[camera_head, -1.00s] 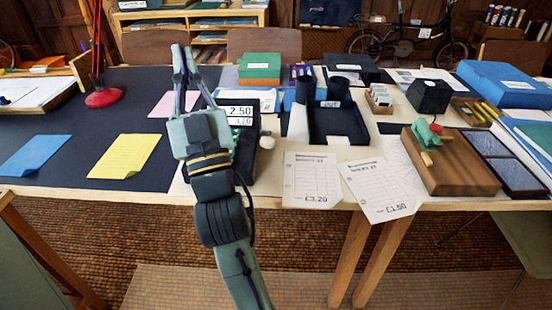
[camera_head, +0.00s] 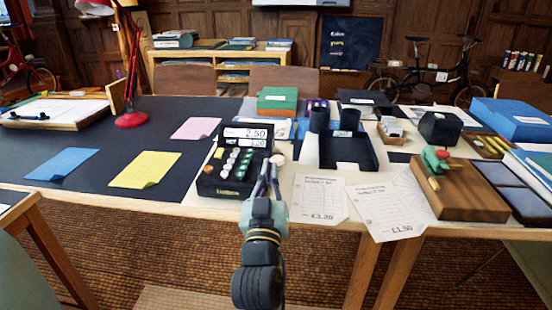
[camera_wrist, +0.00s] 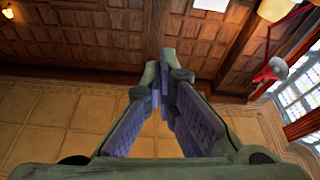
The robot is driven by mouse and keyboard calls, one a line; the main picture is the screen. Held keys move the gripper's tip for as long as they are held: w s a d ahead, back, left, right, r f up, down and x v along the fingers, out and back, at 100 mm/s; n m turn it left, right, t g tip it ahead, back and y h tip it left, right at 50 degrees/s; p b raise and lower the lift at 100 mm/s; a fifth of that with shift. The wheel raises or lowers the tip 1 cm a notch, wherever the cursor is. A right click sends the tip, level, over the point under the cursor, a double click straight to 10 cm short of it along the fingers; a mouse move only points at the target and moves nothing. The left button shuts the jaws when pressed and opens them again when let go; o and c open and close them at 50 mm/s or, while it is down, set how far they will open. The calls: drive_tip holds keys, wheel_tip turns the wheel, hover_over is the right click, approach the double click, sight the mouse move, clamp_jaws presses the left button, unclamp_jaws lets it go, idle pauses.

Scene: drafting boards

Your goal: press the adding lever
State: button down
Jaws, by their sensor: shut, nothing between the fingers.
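A black adding machine (camera_head: 234,186) with white and green keys stands near the table's front edge. Its display (camera_head: 247,137) reads 2.50 above and 3.20 below. The adding lever (camera_head: 278,159) shows as a pale round knob at the machine's right side; its stem is hidden behind my fingers. My gripper (camera_head: 270,168) is shut and empty at the machine's front right corner, its fingertips just below and left of the knob. I cannot tell whether they touch it. In the wrist view, the fingers (camera_wrist: 166,72) close together against a panelled wall; the lever is not seen there.
Two paper slips, one marked £3.20 (camera_head: 319,196) and one £1.50 (camera_head: 392,208), lie right of my gripper. A black tray (camera_head: 346,152) stands behind them. A wooden block with a green and red object (camera_head: 458,192) is farther right.

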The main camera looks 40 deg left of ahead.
wheel_tip(320, 180, up, 4)
drive_tip(key=f+p, duration=0.1)
drive_tip(key=p, duration=0.2)
hover_over(280, 159)
drive_tip(key=s, duration=0.2)
drive_tip(key=shift+s+d+f, duration=0.1)
drive_tip(key=shift+d+f, duration=0.1)
drive_tip(key=shift+f, duration=1.75)
